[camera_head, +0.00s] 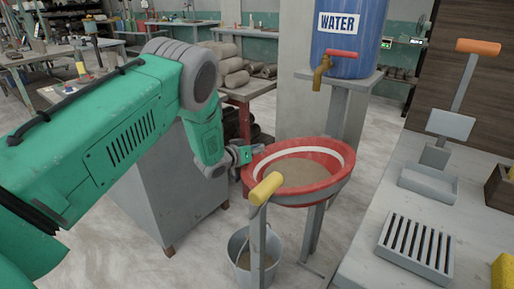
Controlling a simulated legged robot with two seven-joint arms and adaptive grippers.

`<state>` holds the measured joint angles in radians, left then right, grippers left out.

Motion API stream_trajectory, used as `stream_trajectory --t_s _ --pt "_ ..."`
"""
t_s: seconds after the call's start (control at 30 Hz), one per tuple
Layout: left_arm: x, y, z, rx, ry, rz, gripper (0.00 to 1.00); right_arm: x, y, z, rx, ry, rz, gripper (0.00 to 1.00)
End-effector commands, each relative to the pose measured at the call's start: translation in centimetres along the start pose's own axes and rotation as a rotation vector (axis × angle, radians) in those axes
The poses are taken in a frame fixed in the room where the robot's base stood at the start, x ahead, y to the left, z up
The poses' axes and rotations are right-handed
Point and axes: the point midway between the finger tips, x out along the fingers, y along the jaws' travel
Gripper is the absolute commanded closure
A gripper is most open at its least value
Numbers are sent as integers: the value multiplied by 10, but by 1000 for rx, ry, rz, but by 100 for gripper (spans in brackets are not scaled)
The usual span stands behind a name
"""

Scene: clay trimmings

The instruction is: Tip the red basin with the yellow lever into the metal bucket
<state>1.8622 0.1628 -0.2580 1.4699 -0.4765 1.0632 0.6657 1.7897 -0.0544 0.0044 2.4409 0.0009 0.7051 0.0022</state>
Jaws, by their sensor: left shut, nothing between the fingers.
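The red basin (322,191) has a white inner band and holds brownish material. It sits level on a grey stand. The yellow lever (265,188) is a yellow grip on a grey bar at the basin's front left. The metal bucket (241,275) stands on the floor below the basin's front left; the lever's bar partly hides it. My left gripper (246,155) is shut and empty, close to the basin's left rim and behind the yellow grip. I cannot tell whether it touches the rim. My right gripper is not in view.
A blue water barrel (350,45) with a tap stands behind the basin. A grey cabinet (168,200) is at the left, below my arm. At the right, a bench (385,240) carries a slotted grate (418,246) and an orange-handled lever (478,47).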

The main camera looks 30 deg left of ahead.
Motion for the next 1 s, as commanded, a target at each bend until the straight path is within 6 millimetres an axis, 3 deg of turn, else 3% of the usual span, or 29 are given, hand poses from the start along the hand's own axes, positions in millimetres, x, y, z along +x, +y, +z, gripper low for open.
stream_trajectory --t_s 0.37,0.7,1.0 --pt "11 -25 58 -296 -2 67 100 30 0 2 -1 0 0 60" --pt "22 -8 93 -519 -4 128 100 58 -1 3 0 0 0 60" --pt "25 -6 109 -630 -3 157 100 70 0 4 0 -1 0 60"
